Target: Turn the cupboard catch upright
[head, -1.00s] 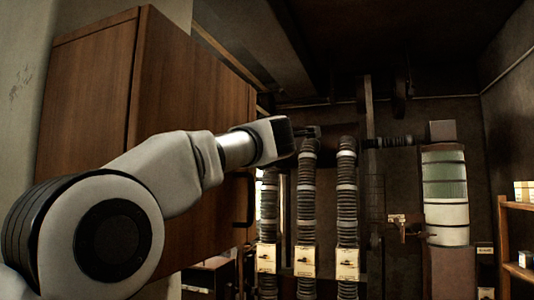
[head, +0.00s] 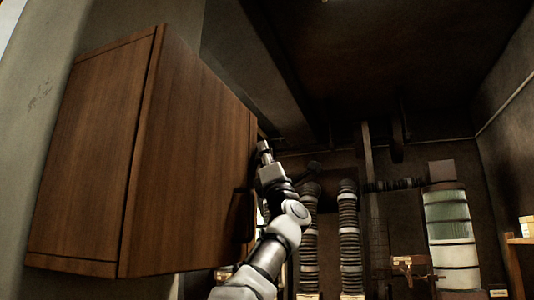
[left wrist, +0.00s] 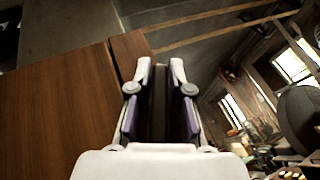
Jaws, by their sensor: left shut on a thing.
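The brown wooden cupboard (head: 190,165) hangs on the left in the head view, and its wood fills the left of the left wrist view (left wrist: 60,115). My left gripper (head: 264,148) is raised at the cupboard's far right edge, near the top. In the left wrist view the fingers (left wrist: 160,75) stand close on either side of a dark narrow thing, apparently the cupboard catch. The catch is mostly hidden by the fingers, so its angle cannot be told. My right gripper is not in view.
Ribbed pipes (head: 349,235) stand behind and right of my left arm. A banded cylinder (head: 452,230) stands farther right. A ceiling beam runs above the cupboard. The space in front of the cupboard door is clear.

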